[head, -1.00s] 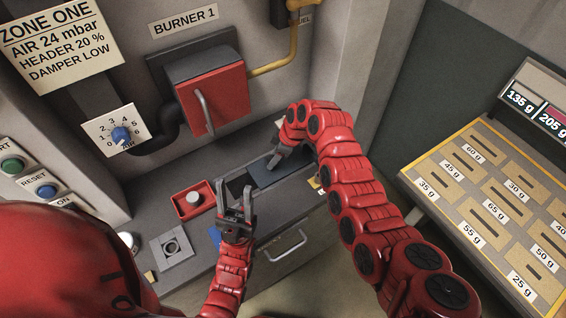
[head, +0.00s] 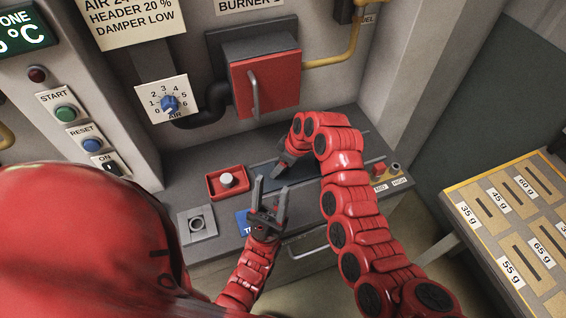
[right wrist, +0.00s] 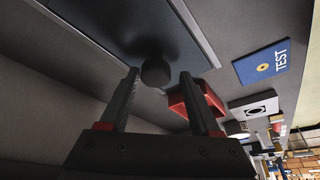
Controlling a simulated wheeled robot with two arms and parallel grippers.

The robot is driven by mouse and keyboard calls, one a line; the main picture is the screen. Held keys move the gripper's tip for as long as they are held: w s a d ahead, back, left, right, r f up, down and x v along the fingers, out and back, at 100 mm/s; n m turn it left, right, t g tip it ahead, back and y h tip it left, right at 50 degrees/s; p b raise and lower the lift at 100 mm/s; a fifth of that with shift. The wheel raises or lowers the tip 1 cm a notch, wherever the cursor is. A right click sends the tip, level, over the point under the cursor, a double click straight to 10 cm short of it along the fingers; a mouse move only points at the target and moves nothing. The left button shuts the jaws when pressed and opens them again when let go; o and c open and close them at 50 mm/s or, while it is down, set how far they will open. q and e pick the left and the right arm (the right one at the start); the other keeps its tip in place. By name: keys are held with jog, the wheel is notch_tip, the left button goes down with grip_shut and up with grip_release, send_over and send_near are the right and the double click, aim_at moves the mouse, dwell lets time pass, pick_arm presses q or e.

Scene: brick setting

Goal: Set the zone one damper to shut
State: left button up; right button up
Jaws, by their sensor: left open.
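A dark plate (head: 268,172) is set in the grey bench below the burner; it also shows in the right wrist view (right wrist: 110,25). A black round knob (right wrist: 156,73) stands on it, probably the damper's handle. My right gripper (right wrist: 158,76) is open, with the knob between or just beyond its fingertips; I cannot tell if they touch it. In the head view the right gripper (head: 284,163) points down at the plate and the knob is hidden. Labels MID (head: 380,188) and HIGH (head: 399,182) are right of my right arm. My left gripper (head: 271,188) is open and empty in front of the bench.
A red tray (head: 214,190) with a light knob and a grey square plate (head: 190,232) lie left of the dark plate. A blue TEST card (head: 243,222) is beside my left gripper. A red burner door (head: 275,80) and an air dial (head: 170,103) are behind; a weight rack (head: 480,190) stands right.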

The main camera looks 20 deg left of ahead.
jog(key=shift+o, duration=0.3)
jog(key=shift+w+d, duration=0.1)
jog(key=shift+r, duration=0.15)
jog(key=b+v, duration=0.2)
jog(key=v, duration=0.4)
notch_tip(320, 180, up, 9)
jog(key=p, duration=0.1)
send_over(288, 177)
jog(key=d, duration=0.4)
jog(key=shift+r, duration=0.65)
jog(key=shift+f, duration=0.1)
